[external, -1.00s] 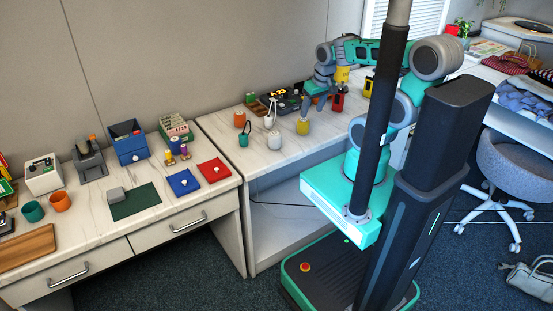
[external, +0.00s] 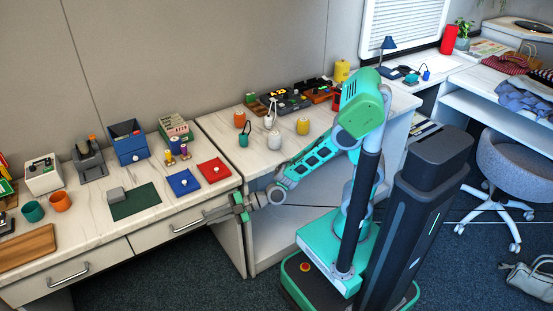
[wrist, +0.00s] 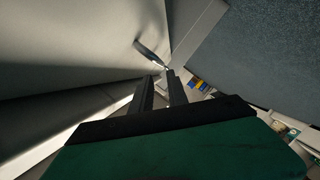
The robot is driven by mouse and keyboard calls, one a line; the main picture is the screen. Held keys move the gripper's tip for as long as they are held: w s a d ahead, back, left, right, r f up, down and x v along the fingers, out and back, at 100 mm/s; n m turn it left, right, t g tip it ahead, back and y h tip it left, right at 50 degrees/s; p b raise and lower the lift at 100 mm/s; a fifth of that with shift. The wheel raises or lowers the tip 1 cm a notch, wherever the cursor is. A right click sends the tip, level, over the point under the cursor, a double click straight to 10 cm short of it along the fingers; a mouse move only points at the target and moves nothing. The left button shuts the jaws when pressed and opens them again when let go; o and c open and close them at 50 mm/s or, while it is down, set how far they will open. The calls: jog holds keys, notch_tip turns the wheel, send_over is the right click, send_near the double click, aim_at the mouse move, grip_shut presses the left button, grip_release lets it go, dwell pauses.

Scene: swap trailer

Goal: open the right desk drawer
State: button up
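The right desk drawer (external: 155,237) is the right one of two pale drawer fronts under the left desk's top, and it looks shut. Its metal bar handle (external: 186,226) is partly hidden by my gripper at the right end. My gripper (external: 208,215) reaches in from the right, in front of this drawer. In the wrist view the two dark fingers (wrist: 160,77) are apart with an empty gap between them. The handle (wrist: 148,50) shows just beyond the fingertips, and I cannot tell whether they touch it.
The left drawer (external: 80,262) has its own handle. Red (external: 214,170) and blue (external: 183,183) squares and a green mat (external: 134,202) lie on the desk above. A second desk (external: 290,150) with jars stands to the right, its side panel near my arm. Carpet (external: 180,280) is open in front.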

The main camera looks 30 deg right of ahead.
aim_at(196, 223)
jog(key=shift+w+a+f+n, duration=0.2)
jog(key=shift+w+f+n, duration=0.25)
jog(key=shift+n, duration=0.15)
jog(key=b+x, duration=0.1)
jog(key=x, duration=0.6)
jog(key=shift+d+f, duration=0.1)
jog(key=shift+w+a, duration=0.1)
jog(key=shift+a, duration=0.1)
jog(key=shift+c, duration=0.3)
grip_shut()
